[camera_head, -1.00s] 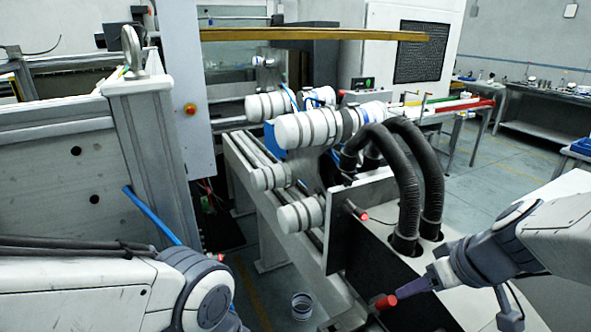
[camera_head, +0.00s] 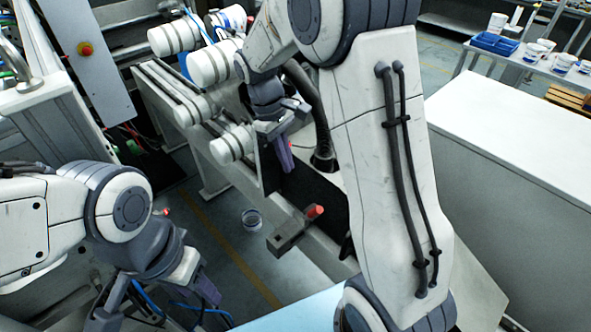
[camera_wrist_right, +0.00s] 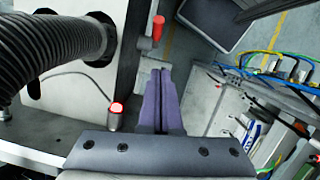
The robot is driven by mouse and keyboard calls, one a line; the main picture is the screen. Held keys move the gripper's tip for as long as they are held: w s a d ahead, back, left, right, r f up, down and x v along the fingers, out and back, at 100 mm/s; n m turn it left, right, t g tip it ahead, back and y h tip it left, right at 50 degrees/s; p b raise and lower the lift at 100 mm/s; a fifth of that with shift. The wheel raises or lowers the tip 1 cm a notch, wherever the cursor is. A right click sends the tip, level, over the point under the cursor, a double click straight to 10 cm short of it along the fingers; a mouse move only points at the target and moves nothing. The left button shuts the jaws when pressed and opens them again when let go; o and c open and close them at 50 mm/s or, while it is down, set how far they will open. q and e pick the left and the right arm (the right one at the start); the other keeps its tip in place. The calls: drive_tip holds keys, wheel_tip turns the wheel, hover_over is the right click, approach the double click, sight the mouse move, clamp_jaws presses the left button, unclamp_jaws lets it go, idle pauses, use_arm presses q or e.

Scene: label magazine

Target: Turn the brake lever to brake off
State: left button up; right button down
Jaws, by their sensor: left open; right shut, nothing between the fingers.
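The brake lever appears to be a grey bar with a red grip (camera_head: 314,211), standing out from the dark front panel in the head view. In the right wrist view its red grip (camera_wrist_right: 158,29) is at the top, just beyond the fingertips. My right gripper (camera_head: 287,165) is above and left of the lever in the head view. Its purple fingers (camera_wrist_right: 161,75) are together and empty, apart from the grip. My left gripper (camera_head: 155,303) is open at the lower left, well away from the lever. No brake-off marking is readable.
White rollers (camera_head: 212,62) and rails lie left of my right gripper. A black ribbed hose (camera_wrist_right: 60,45) and a red-lit cylinder (camera_wrist_right: 116,112) are close to it. A white-topped cabinet (camera_head: 510,140) fills the right side.

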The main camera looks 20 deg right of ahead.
drive_tip(key=p, duration=0.3)
approach(311, 211)
wheel_tip(311, 211, down, 4)
drive_tip(key=w+a, duration=0.1)
drive_tip(key=w, duration=0.1)
drive_tip(key=s+d+f, duration=0.1)
drive_tip(key=s+f+p, duration=0.1)
drive_tip(key=shift+s+d+h+p, duration=0.3)
drive_tip(key=shift+s+d+h, duration=0.05)
drive_tip(key=shift+d+h, duration=0.05)
drive_tip(key=shift+f, duration=0.1)
